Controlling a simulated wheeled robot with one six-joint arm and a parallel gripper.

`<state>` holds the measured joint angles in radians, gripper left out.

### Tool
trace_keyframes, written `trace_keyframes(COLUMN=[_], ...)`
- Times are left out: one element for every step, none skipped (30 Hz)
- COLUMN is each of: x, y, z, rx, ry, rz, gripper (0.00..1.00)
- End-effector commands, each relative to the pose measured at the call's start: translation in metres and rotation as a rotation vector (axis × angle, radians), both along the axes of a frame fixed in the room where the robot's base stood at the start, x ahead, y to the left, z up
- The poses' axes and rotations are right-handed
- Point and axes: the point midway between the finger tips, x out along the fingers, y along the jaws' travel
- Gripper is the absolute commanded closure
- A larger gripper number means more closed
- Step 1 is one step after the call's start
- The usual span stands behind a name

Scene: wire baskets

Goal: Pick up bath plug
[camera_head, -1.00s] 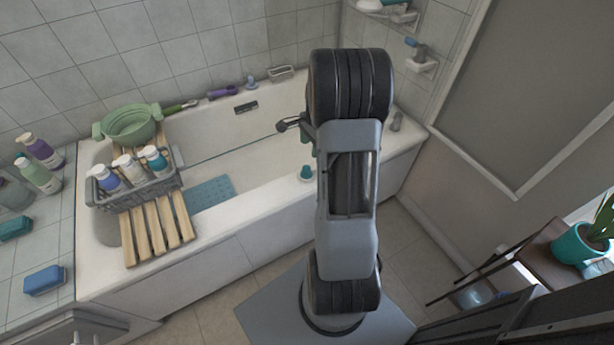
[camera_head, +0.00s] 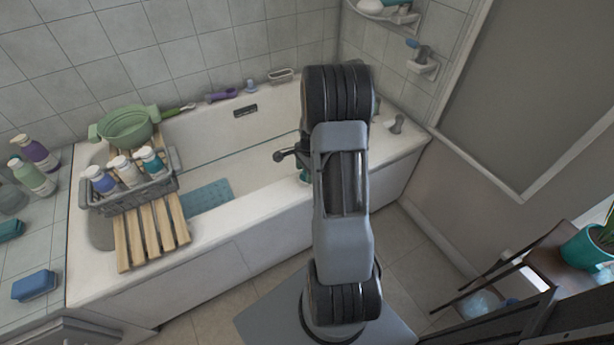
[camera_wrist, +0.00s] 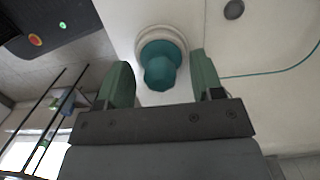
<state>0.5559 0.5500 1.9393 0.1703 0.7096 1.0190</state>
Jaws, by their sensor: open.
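The bath plug has a teal knob on a white round base. In the wrist view the plug (camera_wrist: 160,67) shows between and just beyond the finger ends. In the head view the plug (camera_head: 304,175) sits on the near rim of the bathtub, partly hidden by my arm. My gripper (camera_wrist: 160,62) is open, with one green finger on each side of the plug's knob in the picture. I see no contact, and the exact height gap cannot be told.
The bathtub (camera_head: 235,238) runs along the tiled wall. A wooden rack (camera_head: 150,235) bears a grey basket (camera_head: 130,197) of bottles and a green basin (camera_head: 127,127) at the left. A plant pot (camera_head: 585,248) stands on a chair at the right. The near rim beside the plug is clear.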

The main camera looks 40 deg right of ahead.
Motion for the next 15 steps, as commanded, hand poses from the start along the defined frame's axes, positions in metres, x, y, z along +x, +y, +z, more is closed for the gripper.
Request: trace_keyframes(x=[0.0000, 0.0000, 0.0001, 0.0002, 0.0002, 0.0002, 0.0002, 0.0002, 0.0002, 0.0002, 0.0002, 0.0002, 0.0002, 0.0002, 0.0002], y=[0.0008, 0.0009, 0.0010, 0.0009, 0.0009, 0.0009, 0.0009, 0.0008, 0.0008, 0.0007, 0.0007, 0.0007, 0.0007, 0.0007, 0.0007], z=[-0.0057, -0.0068, -0.0072, -0.0070, -0.0067, -0.0064, -0.0064, -0.0064, -0.0064, -0.0063, -0.0063, -0.0062, -0.0062, -0.0062, -0.0062], rx=[0.001, 0.000, 0.000, 0.000, 0.000, 0.000, 0.000, 0.000, 0.000, 0.000, 0.000, 0.000, 0.000, 0.000, 0.000], ry=[0.001, 0.001, 0.000, 0.000, 0.000, 0.000, 0.000, 0.000, 0.000, 0.000, 0.000, 0.000, 0.000, 0.000, 0.000], rz=[0.000, 0.000, 0.000, 0.000, 0.000, 0.000, 0.000, 0.001, 0.001, 0.001, 0.001, 0.001, 0.001, 0.001, 0.001], gripper=[0.39, 0.39, 0.39, 0.39, 0.39, 0.39, 0.39, 0.39, 0.42, 0.45, 0.48, 0.52, 0.55, 0.58, 0.61])
